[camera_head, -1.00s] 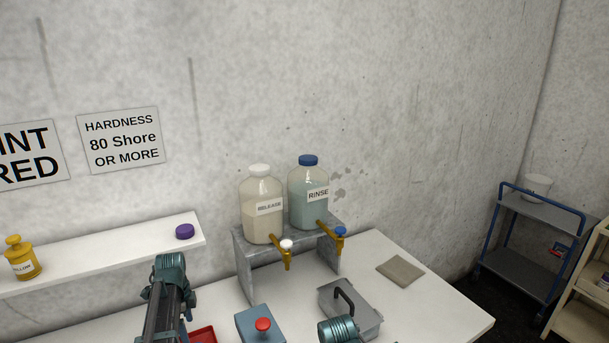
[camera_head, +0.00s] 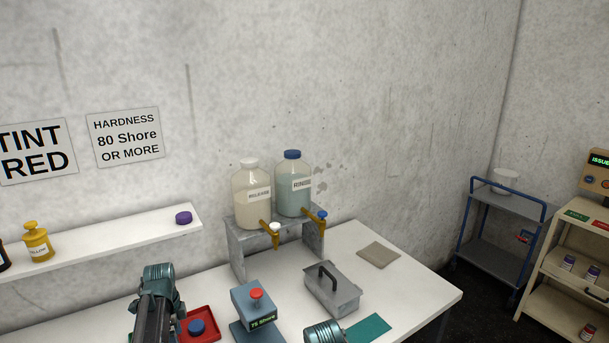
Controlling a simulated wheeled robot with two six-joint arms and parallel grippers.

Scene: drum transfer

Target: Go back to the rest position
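Part of my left arm (camera_head: 155,300), with a teal joint at its top, rises at the bottom left over the white bench (camera_head: 395,287). A teal joint of my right arm (camera_head: 323,333) shows at the bottom edge, right of centre. Neither gripper's fingers are in view, so I cannot see whether they hold anything. A red tray (camera_head: 207,314) with a blue round piece (camera_head: 196,327) lies just right of my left arm. A grey-blue device (camera_head: 247,303) with a red knob and a lit "Shore" display stands between the arms.
RELEASE (camera_head: 252,207) and RINSE (camera_head: 293,196) bottles stand on a grey stand. A grey lidded box (camera_head: 331,290), teal mat (camera_head: 366,329) and tan pad (camera_head: 379,255) are on the bench. A blue-framed cart (camera_head: 495,235) and cream shelf unit (camera_head: 571,265) stand right.

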